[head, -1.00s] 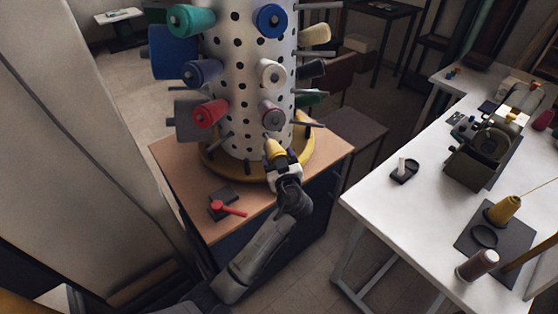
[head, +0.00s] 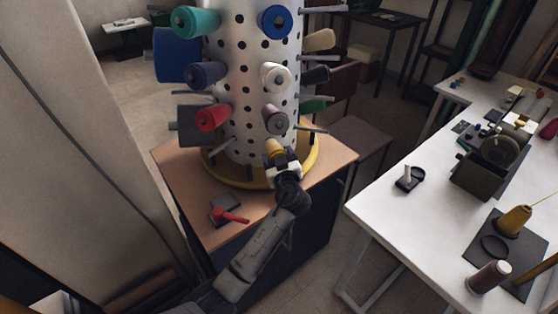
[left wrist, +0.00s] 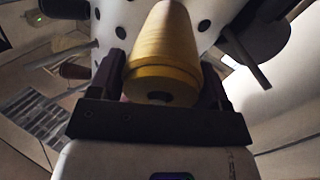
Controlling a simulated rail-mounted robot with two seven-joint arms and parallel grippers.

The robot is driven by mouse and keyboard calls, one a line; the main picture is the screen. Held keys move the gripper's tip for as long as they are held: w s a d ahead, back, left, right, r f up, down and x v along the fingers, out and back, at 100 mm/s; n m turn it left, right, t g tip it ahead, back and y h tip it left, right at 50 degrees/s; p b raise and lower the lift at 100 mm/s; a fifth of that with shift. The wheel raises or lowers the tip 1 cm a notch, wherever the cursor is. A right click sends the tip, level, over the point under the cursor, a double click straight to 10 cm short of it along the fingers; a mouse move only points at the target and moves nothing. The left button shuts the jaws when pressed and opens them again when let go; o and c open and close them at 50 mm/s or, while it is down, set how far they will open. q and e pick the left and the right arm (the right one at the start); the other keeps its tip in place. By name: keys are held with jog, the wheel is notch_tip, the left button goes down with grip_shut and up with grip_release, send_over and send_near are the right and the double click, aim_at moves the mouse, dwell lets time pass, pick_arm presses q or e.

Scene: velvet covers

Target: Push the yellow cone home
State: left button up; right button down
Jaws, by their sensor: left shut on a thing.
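The yellow cone (head: 275,148) is at the lower front of the white perforated drum (head: 239,115). My left gripper (head: 282,163) is shut on its wide base end. In the left wrist view, the cone (left wrist: 163,48) lies between the two dark fingers (left wrist: 163,85), its narrow end pointing at the drum. Its base faces the camera, with a dark hole in the middle. The drum's surface is right behind the cone. Whether a peg is inside the cone is hidden. My right gripper is not in view.
Several other cones, such as a red one (head: 212,117) and a mauve one (head: 276,119), and bare pegs stick out around the drum. A red-handled tool (head: 233,215) lies on the wooden stand (head: 190,190). Another yellow cone (head: 515,220) stands on the white table (head: 410,215).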

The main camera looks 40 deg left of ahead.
pick_arm(q)
jog(key=shift+w+a+f, duration=0.1)
jog(key=shift+w+a, duration=0.05)
jog(key=shift+a, duration=0.15)
jog(key=o, duration=1)
jog(key=shift+d, duration=0.1)
